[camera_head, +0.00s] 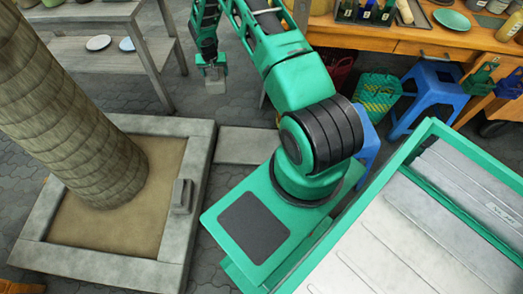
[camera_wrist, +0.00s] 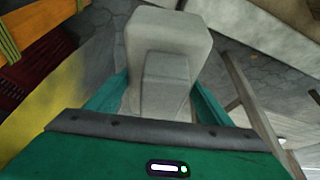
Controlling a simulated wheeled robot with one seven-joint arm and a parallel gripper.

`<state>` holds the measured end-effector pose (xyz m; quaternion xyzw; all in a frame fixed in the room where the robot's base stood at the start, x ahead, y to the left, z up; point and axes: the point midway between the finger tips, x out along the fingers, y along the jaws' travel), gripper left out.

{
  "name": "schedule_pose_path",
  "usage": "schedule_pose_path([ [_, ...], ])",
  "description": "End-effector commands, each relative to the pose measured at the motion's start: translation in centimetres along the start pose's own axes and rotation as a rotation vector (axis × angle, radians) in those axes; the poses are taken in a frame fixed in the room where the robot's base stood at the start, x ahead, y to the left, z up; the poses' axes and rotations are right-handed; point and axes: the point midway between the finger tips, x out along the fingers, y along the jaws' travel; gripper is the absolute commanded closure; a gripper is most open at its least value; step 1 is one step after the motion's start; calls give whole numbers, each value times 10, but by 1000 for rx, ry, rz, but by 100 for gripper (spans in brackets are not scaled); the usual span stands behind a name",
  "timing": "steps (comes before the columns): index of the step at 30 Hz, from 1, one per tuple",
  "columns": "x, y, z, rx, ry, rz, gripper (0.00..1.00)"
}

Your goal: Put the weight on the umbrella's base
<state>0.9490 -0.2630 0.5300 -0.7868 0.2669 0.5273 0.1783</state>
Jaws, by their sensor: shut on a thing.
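My gripper (camera_head: 213,68) is at the top of the head view, pointing down and shut on a grey block-shaped weight (camera_head: 215,84). In the wrist view the weight (camera_wrist: 168,35) sits between the two green fingers and has a narrower stepped part towards me. The weight is held above the paving. At left, a thick, ringed, trunk-like post (camera_head: 75,135) rises from a square, stone-edged base (camera_head: 196,160) filled with brown sand. I cannot tell from the picture whether this is the umbrella's base. My gripper is beyond the base's far right corner, apart from it.
A small grey block (camera_head: 181,196) rests at the base's right edge. A grey shelf (camera_head: 110,55) holding plates stands at the upper left. A wooden workbench (camera_head: 400,40), blue stools (camera_head: 430,92) and a green-framed cart (camera_head: 420,225) lie to the right. Paving between shelf and base is open.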

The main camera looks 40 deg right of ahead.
Motion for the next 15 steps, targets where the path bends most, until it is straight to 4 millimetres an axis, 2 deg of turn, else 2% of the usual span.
schedule_pose_path([
  [8, 69, 33, 20, 49, 5, 19, 88],
  [15, 126, 64, 48, 85, 5, 36, 88],
])
